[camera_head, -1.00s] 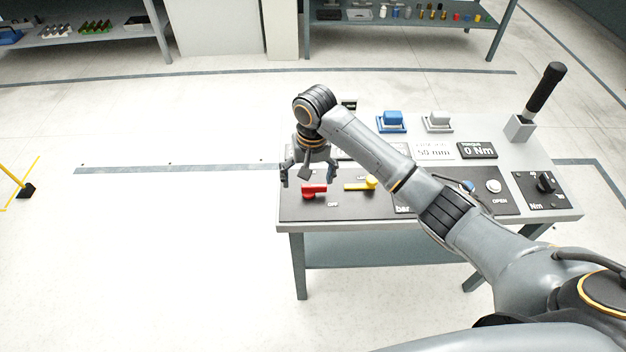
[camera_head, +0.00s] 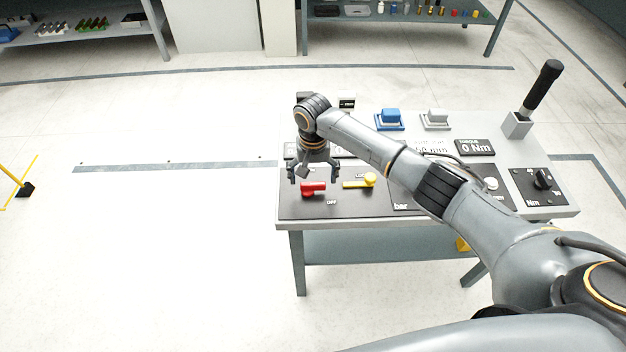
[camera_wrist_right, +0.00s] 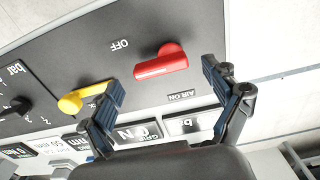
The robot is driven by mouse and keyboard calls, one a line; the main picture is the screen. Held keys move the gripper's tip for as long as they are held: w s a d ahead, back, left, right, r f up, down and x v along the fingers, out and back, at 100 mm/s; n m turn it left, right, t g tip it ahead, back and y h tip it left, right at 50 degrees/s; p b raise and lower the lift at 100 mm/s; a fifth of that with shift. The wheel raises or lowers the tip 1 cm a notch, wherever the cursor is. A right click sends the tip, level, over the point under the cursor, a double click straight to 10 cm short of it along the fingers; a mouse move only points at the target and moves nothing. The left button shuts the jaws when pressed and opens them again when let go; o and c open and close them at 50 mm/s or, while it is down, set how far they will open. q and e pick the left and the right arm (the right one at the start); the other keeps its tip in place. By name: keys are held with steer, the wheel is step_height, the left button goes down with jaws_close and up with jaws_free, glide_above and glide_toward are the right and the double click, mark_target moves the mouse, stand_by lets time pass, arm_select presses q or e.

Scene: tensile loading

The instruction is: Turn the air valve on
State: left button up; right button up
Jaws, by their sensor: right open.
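The air valve is a red lever handle (camera_head: 312,188) on the dark panel at the left end of the table, with an OFF label beside it. In the right wrist view the red handle (camera_wrist_right: 161,62) lies ahead of the fingertips, between an OFF label and an AIR ON label. It points towards neither label squarely. My right gripper (camera_head: 315,177) is open and empty above the panel, just behind the red handle. Its two fingers (camera_wrist_right: 165,85) show apart in the right wrist view, and I cannot tell if either touches the handle. My left gripper is not in view.
A yellow lever (camera_head: 361,182) sits just right of the red one; it also shows in the right wrist view (camera_wrist_right: 80,98). The table (camera_head: 430,222) carries a blue button block (camera_head: 390,119), a grey one (camera_head: 436,119), a torque display (camera_head: 474,147) and a black-handled tool (camera_head: 543,86).

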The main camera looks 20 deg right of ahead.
steer(key=shift+f, duration=1)
steer(key=c, duration=1.2)
steer(key=shift+o, duration=0.2)
